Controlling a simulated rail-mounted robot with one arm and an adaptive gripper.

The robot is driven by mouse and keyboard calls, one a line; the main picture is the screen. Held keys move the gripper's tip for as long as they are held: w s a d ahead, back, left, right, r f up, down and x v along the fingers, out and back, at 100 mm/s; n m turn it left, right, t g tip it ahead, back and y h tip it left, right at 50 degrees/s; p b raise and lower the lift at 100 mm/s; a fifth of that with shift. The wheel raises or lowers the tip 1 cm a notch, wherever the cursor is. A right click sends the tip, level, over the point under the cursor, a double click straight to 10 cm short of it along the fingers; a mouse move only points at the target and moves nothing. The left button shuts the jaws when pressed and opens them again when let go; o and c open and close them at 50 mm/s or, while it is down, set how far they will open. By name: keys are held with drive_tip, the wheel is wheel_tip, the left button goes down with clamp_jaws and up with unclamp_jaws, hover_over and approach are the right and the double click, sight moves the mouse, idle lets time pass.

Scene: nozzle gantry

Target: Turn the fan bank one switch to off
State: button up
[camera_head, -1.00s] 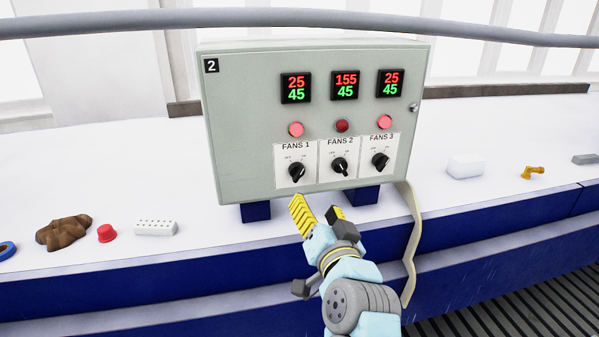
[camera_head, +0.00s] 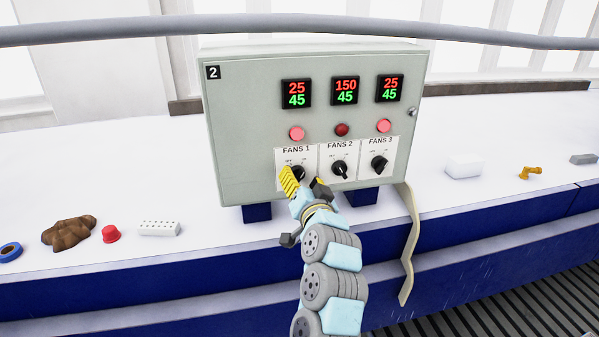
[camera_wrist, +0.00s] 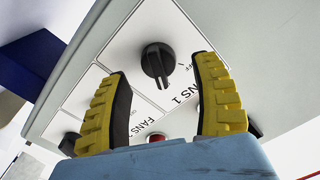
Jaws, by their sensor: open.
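The FANS 1 switch is a black rotary knob (camera_wrist: 158,62) on a white plate on the grey control box (camera_head: 245,130). In the head view the knob (camera_head: 298,172) is partly hidden behind my gripper. My gripper (camera_head: 304,180) is open in front of the FANS 1 plate. In the wrist view the yellow fingers of my gripper (camera_wrist: 158,100) stand apart on either side of the line to the knob, with nothing between them. The FANS 1 lamp (camera_head: 297,133) is bright pinkish red. The display above it (camera_head: 296,94) reads 25 over 45.
The FANS 2 knob (camera_head: 340,170) and FANS 3 knob (camera_head: 379,163) sit close on the right. A grey rail (camera_head: 300,22) crosses above the box. A brown lump (camera_head: 69,233), red cap (camera_head: 110,233) and white block (camera_head: 159,229) lie on the bench left.

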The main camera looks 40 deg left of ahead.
drive_tip(key=shift+x, duration=1.05)
drive_tip(key=shift+c, duration=0.3)
clamp_jaws()
